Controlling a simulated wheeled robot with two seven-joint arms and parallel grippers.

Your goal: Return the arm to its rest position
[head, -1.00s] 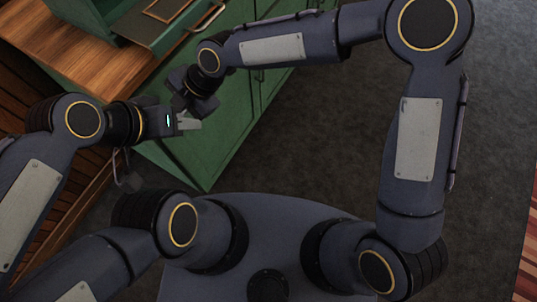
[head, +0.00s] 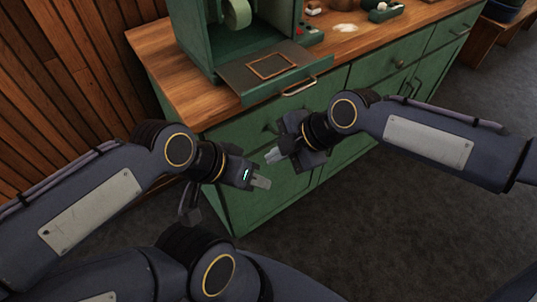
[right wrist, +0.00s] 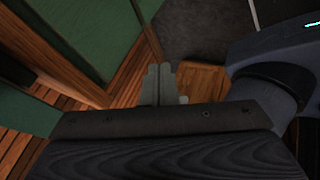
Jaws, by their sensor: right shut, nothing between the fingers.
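My right gripper (head: 273,155) hangs in front of the green cabinet's drawers in the head view, its arm coming in from the right. Its fingers are shut and empty; they also show together in the right wrist view (right wrist: 160,84). My left gripper (head: 260,182) is just below it in the picture, pointing right. Its pale fingertips are seen edge-on, so I cannot tell whether they are open. No object shows at either gripper. The two grippers look close together, apart in the picture.
A green cabinet (head: 240,207) with a wooden top (head: 160,52) stands ahead. On it are a green machine (head: 192,38) with a dark tray plate (head: 235,76), and small items further right. A slatted wood wall (head: 60,80) is at left. Grey floor (head: 430,235) is clear at right.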

